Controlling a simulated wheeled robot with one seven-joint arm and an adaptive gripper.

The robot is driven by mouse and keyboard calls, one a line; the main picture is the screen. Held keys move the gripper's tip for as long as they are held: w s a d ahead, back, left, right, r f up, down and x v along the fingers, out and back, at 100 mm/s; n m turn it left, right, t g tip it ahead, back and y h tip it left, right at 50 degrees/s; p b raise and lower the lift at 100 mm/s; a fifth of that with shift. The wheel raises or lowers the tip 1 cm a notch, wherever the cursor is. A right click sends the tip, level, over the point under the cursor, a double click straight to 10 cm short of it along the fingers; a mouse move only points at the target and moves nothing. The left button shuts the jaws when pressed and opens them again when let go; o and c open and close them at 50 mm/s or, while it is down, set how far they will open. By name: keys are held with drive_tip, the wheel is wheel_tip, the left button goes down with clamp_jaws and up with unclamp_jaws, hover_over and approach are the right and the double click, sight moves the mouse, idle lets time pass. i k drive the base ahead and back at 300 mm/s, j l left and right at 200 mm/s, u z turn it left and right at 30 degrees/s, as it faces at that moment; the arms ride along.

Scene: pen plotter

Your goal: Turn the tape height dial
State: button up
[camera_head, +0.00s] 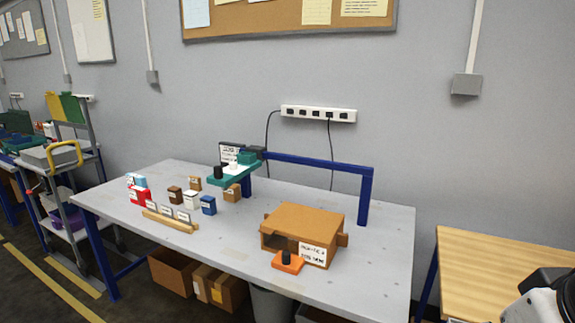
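I cannot tell for sure which part is the tape height dial. A black knob (286,257) stands on a small orange block (288,264) at the front of the table. Another dark knob (218,172) stands upright on the left end of a teal plate (236,175), with a small white piece (233,165) beside it. The labels are too small to read. My gripper is not in view; only a white and dark part of my arm shows at the lower right corner, apart from the table.
A brown box (303,217) with a white label stands behind the orange block. A blue frame (325,163) rises along the table's back. Several small coloured boxes and a wooden card rail (171,222) stand at left. The grey table's (375,268) right part is clear.

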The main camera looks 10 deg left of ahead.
sight(232, 165)
drive_tip(key=i+j, duration=1.05)
drive_tip(key=j, duration=0.15)
drive_tip(key=i+j+u, duration=0.1)
drive_tip(key=i+j, duration=0.9)
drive_tip(key=j, duration=0.25)
